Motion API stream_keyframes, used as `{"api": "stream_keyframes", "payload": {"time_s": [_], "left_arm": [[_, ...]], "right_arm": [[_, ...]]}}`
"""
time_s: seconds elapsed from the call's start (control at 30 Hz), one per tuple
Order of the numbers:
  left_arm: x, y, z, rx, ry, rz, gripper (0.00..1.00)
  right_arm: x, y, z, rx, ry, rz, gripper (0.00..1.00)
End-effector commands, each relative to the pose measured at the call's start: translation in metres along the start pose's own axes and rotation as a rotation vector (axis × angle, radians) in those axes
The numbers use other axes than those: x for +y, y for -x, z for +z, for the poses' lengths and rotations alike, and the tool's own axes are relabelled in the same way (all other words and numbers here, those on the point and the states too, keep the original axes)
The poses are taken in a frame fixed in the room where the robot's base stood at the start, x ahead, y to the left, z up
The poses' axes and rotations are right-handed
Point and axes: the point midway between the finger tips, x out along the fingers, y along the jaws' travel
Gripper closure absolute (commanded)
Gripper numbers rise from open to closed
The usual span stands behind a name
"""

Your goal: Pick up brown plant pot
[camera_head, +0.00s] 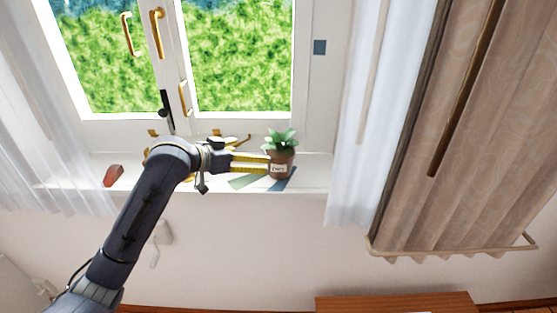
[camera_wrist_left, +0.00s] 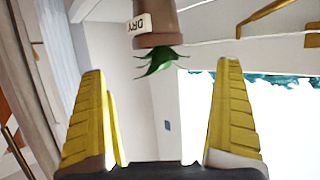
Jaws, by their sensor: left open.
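The brown plant pot (camera_head: 281,170) stands upright on the window sill, with a green leafy plant and a pale label. My left gripper (camera_head: 267,161) reaches in from the left, its yellow fingers pointing at the pot's left side. In the left wrist view the pot (camera_wrist_left: 164,20) appears upside down at the top, cut off by the frame edge, with its label reading "DRY". There it lies across the gap between the open, empty fingers (camera_wrist_left: 160,68), beyond their tips. I cannot tell whether a fingertip touches it. My right gripper is not in view.
The white sill (camera_head: 313,172) has free room right of the pot. A reddish-brown object (camera_head: 113,176) lies on its left part. Window frames with brass handles (camera_head: 157,33) rise behind. A sheer curtain (camera_head: 358,150) and a beige curtain (camera_head: 460,130) hang to the right.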

Motion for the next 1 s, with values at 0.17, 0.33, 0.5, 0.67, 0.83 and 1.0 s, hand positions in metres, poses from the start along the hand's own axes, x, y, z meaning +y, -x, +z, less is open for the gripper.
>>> {"api": "stream_keyframes", "payload": {"time_s": [0.17,0.33,0.5,0.67,0.83,1.0], "left_arm": [[0.001,-0.031,0.0,0.001,0.007,0.004,0.0],[0.002,-0.059,-0.001,0.001,0.006,0.004,0.0],[0.001,-0.08,-0.001,0.001,0.006,0.003,0.0],[0.001,-0.09,0.0,0.001,0.004,0.002,0.0],[0.002,-0.096,-0.001,0.001,0.003,0.002,0.0],[0.004,-0.113,-0.002,0.001,0.005,0.003,0.0]], "right_arm": [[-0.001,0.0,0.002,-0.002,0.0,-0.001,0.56],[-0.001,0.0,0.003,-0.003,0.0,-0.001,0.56],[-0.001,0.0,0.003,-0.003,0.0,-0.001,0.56],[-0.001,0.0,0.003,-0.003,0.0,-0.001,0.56],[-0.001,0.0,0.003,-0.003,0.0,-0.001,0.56],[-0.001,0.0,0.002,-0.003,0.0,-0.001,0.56]]}}
